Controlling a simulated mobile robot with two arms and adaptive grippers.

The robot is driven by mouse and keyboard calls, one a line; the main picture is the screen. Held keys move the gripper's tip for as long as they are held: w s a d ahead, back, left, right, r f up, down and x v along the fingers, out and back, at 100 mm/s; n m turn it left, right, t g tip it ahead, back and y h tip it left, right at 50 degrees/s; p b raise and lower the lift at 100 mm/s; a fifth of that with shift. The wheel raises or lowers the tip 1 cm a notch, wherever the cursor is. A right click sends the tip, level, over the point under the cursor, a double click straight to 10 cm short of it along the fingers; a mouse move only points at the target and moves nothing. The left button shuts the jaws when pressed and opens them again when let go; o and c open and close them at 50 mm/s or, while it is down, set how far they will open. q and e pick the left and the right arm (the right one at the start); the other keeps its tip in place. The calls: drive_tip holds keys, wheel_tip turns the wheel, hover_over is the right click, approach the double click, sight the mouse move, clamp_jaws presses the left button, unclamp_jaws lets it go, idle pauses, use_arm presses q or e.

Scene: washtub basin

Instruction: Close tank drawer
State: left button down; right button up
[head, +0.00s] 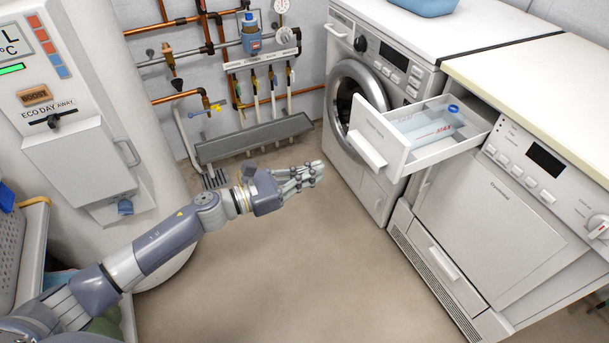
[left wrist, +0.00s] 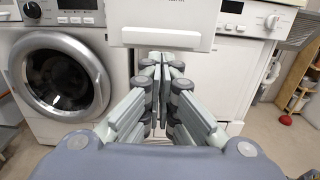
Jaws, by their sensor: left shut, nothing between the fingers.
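The tank drawer (head: 386,150) is pulled out from the upper left of the dryer (head: 497,222). Its white front faces left, and a clear bluish container shows inside it. In the left wrist view the drawer front (left wrist: 160,30) is at the top middle, beyond the fingertips. My left gripper (head: 318,171) is shut and empty, to the left of the drawer front and apart from it in the head view. It also shows in the left wrist view (left wrist: 163,65), with its fingers together. My right gripper is not in view.
A washing machine (head: 400,55) with a round door stands to the left of the dryer. A white boiler (head: 75,130) stands at the left, with copper pipes on the back wall. A floor trough (head: 255,138) lies along that wall. The floor in front is clear.

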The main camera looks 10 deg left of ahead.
use_arm(q)
drive_tip(key=x, duration=0.9)
drive_tip(key=shift+w+d, duration=0.2)
drive_tip(key=shift+d, duration=0.15)
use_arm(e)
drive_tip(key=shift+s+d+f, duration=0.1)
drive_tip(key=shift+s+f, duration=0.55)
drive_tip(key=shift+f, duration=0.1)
